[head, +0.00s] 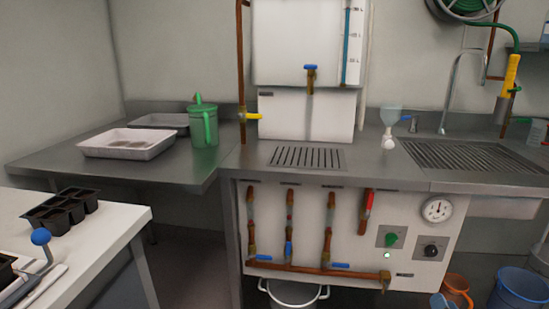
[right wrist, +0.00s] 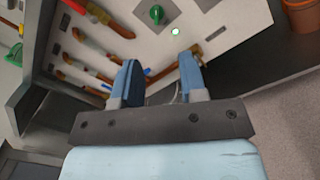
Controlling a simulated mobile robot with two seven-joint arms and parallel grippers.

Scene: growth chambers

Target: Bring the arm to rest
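My right gripper (right wrist: 158,62) shows in the right wrist view. Its two blue fingers stand apart with nothing between them, so it is open and empty. Beyond the fingertips is the white panel with copper pipes (right wrist: 98,14), a green knob (right wrist: 157,14) and a lit green lamp (right wrist: 175,31). The fingers appear apart from the panel, though the exact distance is hard to tell. I cannot make out either gripper in the head view. My left gripper is not in view.
A steel counter (head: 215,163) carries a white tray (head: 128,144) and a green jug (head: 204,122). Below the panel (head: 345,220) stands a white pot (head: 292,293). Buckets (head: 520,288) stand at lower right. A white table (head: 112,228) with black seedling pots (head: 62,212) is at lower left.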

